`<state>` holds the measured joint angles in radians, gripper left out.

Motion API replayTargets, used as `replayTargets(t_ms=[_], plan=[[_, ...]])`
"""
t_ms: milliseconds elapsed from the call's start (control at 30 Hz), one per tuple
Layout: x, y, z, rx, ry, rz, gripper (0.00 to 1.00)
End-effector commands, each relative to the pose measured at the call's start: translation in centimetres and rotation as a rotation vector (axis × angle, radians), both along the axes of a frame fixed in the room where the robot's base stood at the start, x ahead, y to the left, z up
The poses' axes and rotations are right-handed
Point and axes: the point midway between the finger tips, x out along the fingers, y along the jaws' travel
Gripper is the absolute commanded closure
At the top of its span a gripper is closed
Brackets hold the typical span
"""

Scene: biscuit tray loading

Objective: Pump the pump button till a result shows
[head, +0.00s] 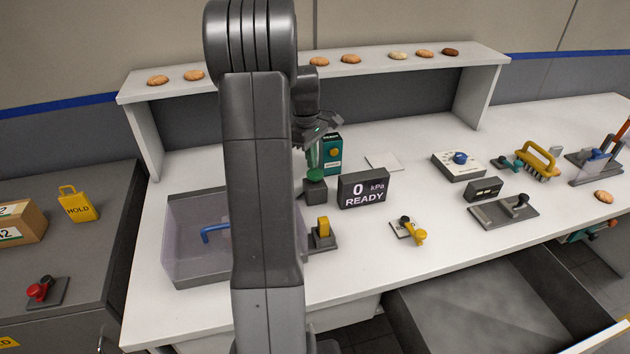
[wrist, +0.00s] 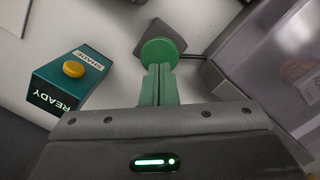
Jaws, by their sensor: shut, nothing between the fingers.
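The pump button is a green round cap (head: 315,174) on a dark grey block (head: 315,191), left of the display on the white bench. The cap also shows in the wrist view (wrist: 161,48), just beyond my fingertips. The display (head: 363,188) reads "0 kPa READY". My gripper (head: 313,164) points down above the cap, with its green fingers shut and nothing between them; it also shows in the wrist view (wrist: 158,68). I cannot tell whether the fingertips touch the cap.
A teal box with a yellow button (head: 333,153) stands close behind the pump; the wrist view shows its "SHADE" label (wrist: 88,61). A clear bin (head: 188,262) is at left, a yellow switch (head: 322,232) in front. A shelf (head: 370,64) with biscuits runs behind. An open drawer (head: 490,300) juts out in front.

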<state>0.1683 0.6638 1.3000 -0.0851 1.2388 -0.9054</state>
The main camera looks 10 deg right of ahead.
Motion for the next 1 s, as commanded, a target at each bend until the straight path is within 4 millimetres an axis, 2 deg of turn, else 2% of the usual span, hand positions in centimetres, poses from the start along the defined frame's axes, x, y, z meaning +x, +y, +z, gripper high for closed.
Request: replayTargets(t_ms=[33, 100, 567, 800, 1000], plan=[[0.0, 0.0, -0.9, 0.000, 0.000, 0.000, 1.00], [-0.1, -0.1, -1.2, 0.000, 0.000, 0.000, 1.00], [-0.1, -0.1, -1.5, 0.000, 0.000, 0.000, 1.00], [-0.1, -0.1, -3.9, 0.000, 0.001, 0.000, 1.00], [-0.1, 0.0, -3.6, 0.000, 0.000, 0.000, 1.00]])
